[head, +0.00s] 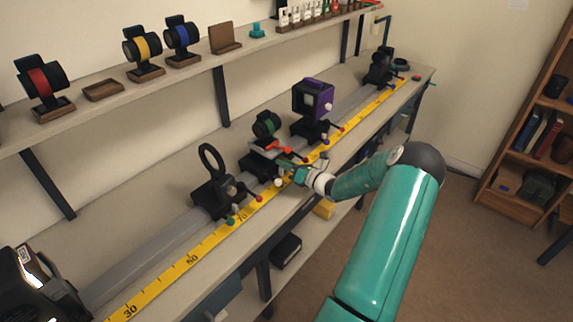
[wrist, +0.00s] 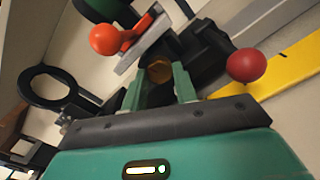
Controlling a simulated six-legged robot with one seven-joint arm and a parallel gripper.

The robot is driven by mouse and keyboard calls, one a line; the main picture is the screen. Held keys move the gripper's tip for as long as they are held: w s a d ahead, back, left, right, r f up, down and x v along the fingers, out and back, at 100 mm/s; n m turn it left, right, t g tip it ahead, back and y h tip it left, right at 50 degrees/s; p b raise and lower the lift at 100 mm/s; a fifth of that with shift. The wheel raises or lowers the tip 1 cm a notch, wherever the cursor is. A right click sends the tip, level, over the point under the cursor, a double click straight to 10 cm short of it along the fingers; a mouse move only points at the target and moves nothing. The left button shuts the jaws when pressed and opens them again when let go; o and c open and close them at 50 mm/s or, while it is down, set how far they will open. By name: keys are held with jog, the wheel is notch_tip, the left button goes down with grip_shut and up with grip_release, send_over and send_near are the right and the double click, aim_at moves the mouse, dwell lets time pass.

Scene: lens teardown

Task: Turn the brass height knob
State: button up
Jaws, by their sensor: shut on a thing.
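The brass height knob (wrist: 159,71) shows in the wrist view between the two green fingers of my gripper (wrist: 160,80), which is shut on it. The knob sits on the dark carriage (wrist: 205,55), below an orange lever with a ball end (wrist: 104,40). A red ball knob (wrist: 246,65) is to the right of the fingers. In the head view my gripper (head: 288,166) reaches the front of the carriage that bears the green-banded lens (head: 267,125). The brass knob cannot be made out there.
The carriage rides a grey rail (head: 140,265) beside a yellow scale (head: 190,262). A ring holder (head: 211,160) stands to the left, a purple-framed unit (head: 313,98) to the right. A wall shelf (head: 205,70) above holds red, yellow and blue lenses. Open floor lies to the right.

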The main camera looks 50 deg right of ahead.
jog(key=o, duration=1)
jog(key=shift+c, duration=0.2)
jog(key=shift+s, duration=0.15)
jog(key=s+d, duration=0.1)
jog(key=s, duration=1.2)
jog(key=shift+s, duration=0.3)
jog(key=shift+d, duration=0.1)
